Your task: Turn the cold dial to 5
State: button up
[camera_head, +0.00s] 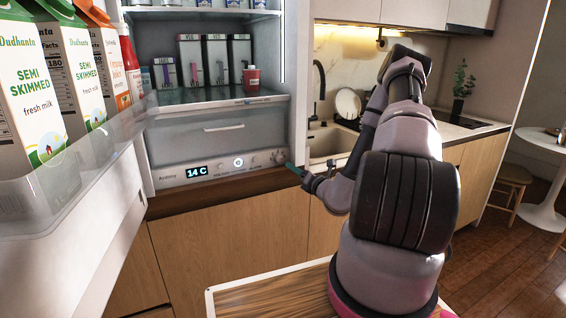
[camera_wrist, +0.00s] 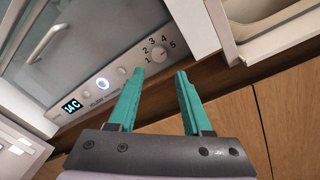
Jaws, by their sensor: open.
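The cold dial (camera_wrist: 158,53) is a small round knob at the right end of the fridge's control panel, with the numbers 1 to 5 printed around it. It also shows in the head view (camera_head: 279,157). Its pointer is too small to read surely. My gripper (camera_wrist: 163,75) has two teal fingers, open and empty, with the tips just below the dial and apart from it. In the head view, my gripper (camera_head: 291,167) is at the panel's right end. The display (camera_head: 196,171) reads 14 C, beside a lit round button (camera_head: 238,161).
The open fridge door with milk cartons (camera_head: 75,75) is at the left. A drawer (camera_head: 222,128) and shelf with boxes and a red container (camera_head: 251,78) are above the panel. A wooden ledge (camera_head: 220,190) runs below; a sink (camera_head: 335,145) is to the right.

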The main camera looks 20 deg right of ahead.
aim_at(280, 159)
jog(key=x, duration=0.8)
jog(key=shift+w, duration=0.4)
jog(key=shift+a, duration=0.1)
grip_shut()
